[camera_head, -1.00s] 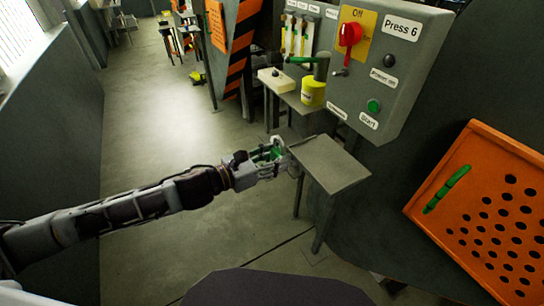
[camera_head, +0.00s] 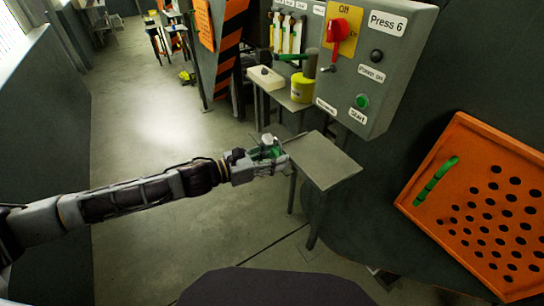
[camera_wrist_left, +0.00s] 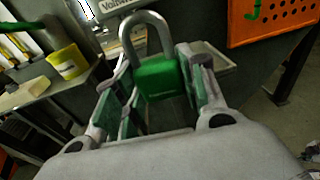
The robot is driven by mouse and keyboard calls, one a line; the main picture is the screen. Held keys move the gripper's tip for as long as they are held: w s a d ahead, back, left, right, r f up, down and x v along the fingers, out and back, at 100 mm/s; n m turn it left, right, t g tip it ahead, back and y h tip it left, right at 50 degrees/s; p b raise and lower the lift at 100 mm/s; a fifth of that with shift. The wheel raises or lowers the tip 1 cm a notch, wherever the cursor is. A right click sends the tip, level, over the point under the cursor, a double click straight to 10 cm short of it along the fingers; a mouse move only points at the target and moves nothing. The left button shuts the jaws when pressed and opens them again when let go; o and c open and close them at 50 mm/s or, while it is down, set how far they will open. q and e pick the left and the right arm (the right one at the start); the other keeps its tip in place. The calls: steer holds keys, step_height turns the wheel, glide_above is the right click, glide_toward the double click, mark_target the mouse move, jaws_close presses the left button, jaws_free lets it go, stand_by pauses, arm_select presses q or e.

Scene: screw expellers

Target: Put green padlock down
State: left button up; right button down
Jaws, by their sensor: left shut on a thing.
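The green padlock (camera_wrist_left: 158,80) has a grey metal shackle that points up in the left wrist view. My left gripper (camera_wrist_left: 155,98) is shut on the padlock's body, with a finger on each side. In the head view the left gripper (camera_head: 272,152) is at the left edge of a small grey table (camera_head: 326,160), and the padlock (camera_head: 268,150) shows only in part between the fingers. I cannot tell whether the padlock touches the table. My right gripper is not in view.
The grey table's top is bare. Behind it stand a control box (camera_head: 374,66) labelled Press 6 with a red switch (camera_head: 338,34), and a yellow container (camera_head: 302,90) on another small table. An orange perforated panel (camera_head: 482,215) with a green handle is at the right.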

arm_select(q)
steer(key=shift+w+d+f+g, duration=0.3)
steer(key=shift+w+d+f+m+h, duration=0.1)
steer(key=shift+f+m+h, duration=0.05)
steer(key=shift+m+h, duration=0.2)
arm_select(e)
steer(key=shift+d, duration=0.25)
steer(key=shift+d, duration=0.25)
